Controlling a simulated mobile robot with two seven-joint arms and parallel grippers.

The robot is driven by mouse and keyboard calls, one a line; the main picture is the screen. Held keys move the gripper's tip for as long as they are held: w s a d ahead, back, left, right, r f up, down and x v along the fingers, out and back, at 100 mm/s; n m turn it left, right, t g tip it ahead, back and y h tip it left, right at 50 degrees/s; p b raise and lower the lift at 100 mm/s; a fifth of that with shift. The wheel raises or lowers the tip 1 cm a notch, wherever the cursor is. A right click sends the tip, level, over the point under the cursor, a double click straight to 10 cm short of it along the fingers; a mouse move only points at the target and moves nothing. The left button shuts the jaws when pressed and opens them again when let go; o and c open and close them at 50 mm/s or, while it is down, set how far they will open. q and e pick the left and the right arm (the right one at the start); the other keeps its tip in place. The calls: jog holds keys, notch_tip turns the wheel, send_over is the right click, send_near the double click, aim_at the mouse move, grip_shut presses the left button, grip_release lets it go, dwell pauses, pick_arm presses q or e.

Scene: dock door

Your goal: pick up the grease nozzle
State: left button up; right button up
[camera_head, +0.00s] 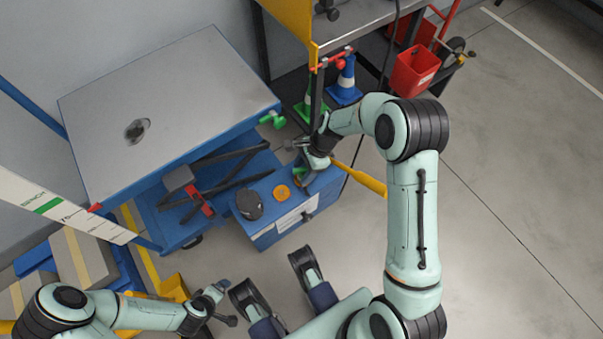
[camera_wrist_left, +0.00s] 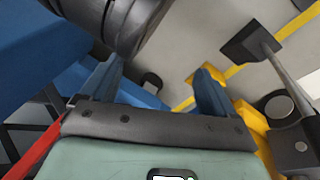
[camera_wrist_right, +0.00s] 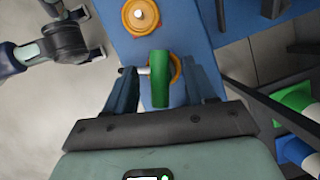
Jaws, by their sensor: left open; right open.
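The grease nozzle, as I take it, is a green piece (camera_wrist_right: 161,80) with a short metal tip pointing left in the right wrist view. It is over an orange round disc (camera_wrist_right: 175,66) on the blue cabinet top (camera_wrist_right: 185,35). My right gripper (camera_wrist_right: 162,88) is open, its fingers on either side of the green piece with gaps showing. In the head view this gripper (camera_head: 308,170) is above the cabinet's far right end and mostly hides the nozzle. My left gripper (camera_head: 226,303) is open and empty, low and left of the cabinet.
A second orange disc (camera_head: 281,192) and a dark round object (camera_head: 249,204) sit on the cabinet. A grey-topped lift table (camera_head: 190,90) stands to the left. The floor at right is clear.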

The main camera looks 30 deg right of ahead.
jog(key=shift+a+f, duration=0.2)
jog(key=shift+f, duration=0.3)
grip_shut()
jog(key=shift+r, duration=0.1)
